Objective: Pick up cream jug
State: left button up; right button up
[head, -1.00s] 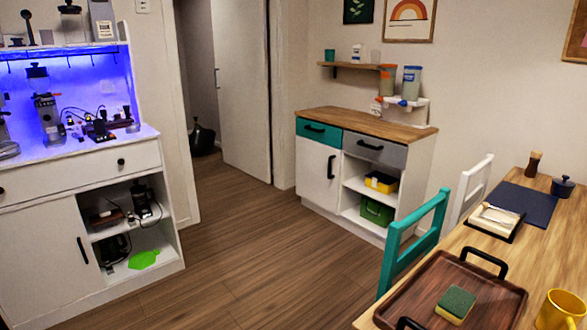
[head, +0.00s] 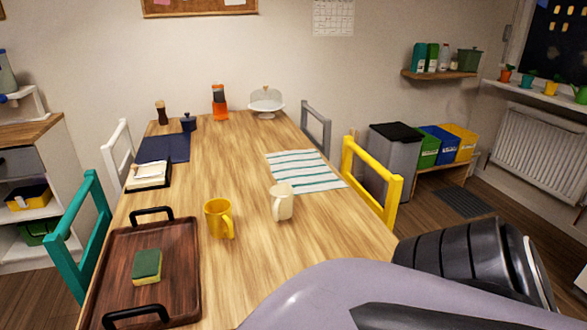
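The cream jug (head: 281,203) stands upright on the wooden table, right of a yellow mug (head: 218,219). Its handle is on the side towards me, and it is apart from the mug. Nothing touches it. A grey and black part of my arm fills the bottom right corner, nearer than the jug. No gripper fingers show in the head view.
A brown tray (head: 187,278) with black handles holds a sponge (head: 147,266) at the table's near left. A striped cloth (head: 304,171) lies behind the jug. Chairs in teal (head: 94,208) and yellow (head: 370,170) stand at the sides. Bare tabletop surrounds the jug.

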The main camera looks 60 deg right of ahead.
aim_at(280, 206)
jog(key=z, duration=1.9)
